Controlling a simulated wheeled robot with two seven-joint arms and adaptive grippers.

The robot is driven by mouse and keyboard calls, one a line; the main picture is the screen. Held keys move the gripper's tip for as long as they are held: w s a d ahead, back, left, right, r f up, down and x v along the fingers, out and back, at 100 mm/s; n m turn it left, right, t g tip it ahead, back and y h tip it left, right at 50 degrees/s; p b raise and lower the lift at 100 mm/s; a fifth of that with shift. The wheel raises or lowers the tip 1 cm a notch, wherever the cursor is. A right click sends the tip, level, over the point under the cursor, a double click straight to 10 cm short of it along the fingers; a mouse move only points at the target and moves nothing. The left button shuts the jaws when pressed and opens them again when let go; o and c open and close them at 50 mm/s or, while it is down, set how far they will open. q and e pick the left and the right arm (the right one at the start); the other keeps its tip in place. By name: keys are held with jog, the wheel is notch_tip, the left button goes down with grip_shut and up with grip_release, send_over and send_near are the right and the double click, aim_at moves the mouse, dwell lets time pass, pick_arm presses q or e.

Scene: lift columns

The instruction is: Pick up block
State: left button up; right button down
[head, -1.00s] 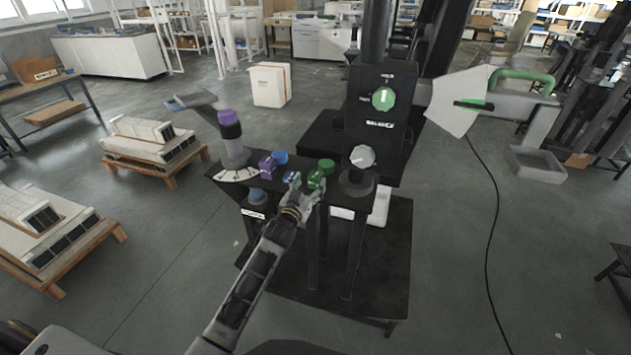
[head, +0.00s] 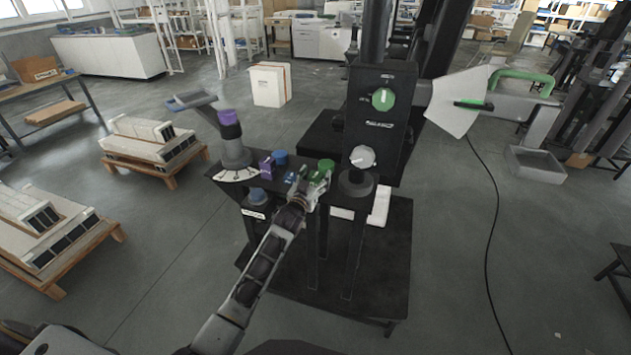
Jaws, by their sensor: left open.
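A narrow black table (head: 225,174) holds small coloured blocks. A purple block (head: 266,167) stands near its left part, with a blue round block (head: 280,157) just behind it. A green round block (head: 326,164) stands further right. A smaller blue piece (head: 290,178) lies left of my left gripper. My left gripper (head: 314,180) is open at the table's front edge, in front of the green round block. A green block (head: 313,177) shows between its fingers, partly hidden by them; I cannot tell whether they touch it. My right gripper is out of view.
A purple-topped lever (head: 229,118) stands left of the blocks. A grey-white knob (head: 362,157) stands to their right. Behind is a black column panel with a green dial (head: 383,99). Pallets (head: 150,140) lie on the floor at left.

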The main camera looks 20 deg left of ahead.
pick_arm(q)
jog(key=shift+w, duration=0.2)
dwell(0.4)
grip_shut()
jog(key=shift+r, duration=0.15)
